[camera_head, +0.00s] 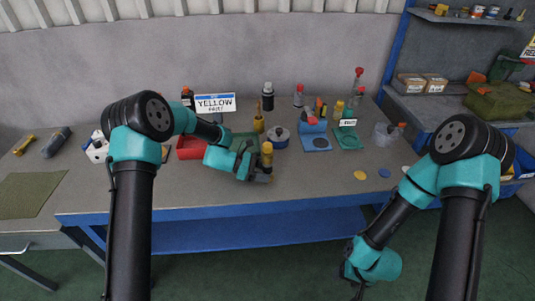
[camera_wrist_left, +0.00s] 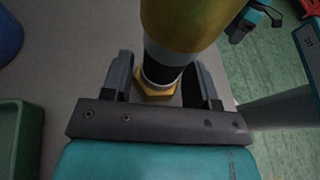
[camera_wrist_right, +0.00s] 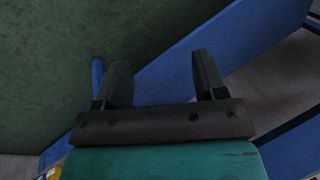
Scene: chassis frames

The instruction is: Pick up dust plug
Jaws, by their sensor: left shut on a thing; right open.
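My left gripper (camera_head: 264,176) is shut on a yellow-topped, dark-banded cylindrical piece (camera_head: 267,150) near the front edge of the table. In the left wrist view this piece (camera_wrist_left: 180,22) stands between the fingers, with a black band, a pale ring and a yellow hex-like base. I cannot tell whether its base touches the table, or whether it is the dust plug. My right gripper (camera_head: 355,288) is open and empty, low in front of the table. The right wrist view shows its spread fingers (camera_wrist_right: 160,82) over the floor and blue table frame.
Yellow (camera_head: 360,175), blue (camera_head: 384,173) and pale discs lie at the table's right front. Behind my left gripper are a red tray (camera_head: 190,152), a round pot (camera_head: 279,139) and a yellow bottle (camera_head: 258,124). Blue (camera_head: 316,144) and green (camera_head: 347,140) holders stand right of centre.

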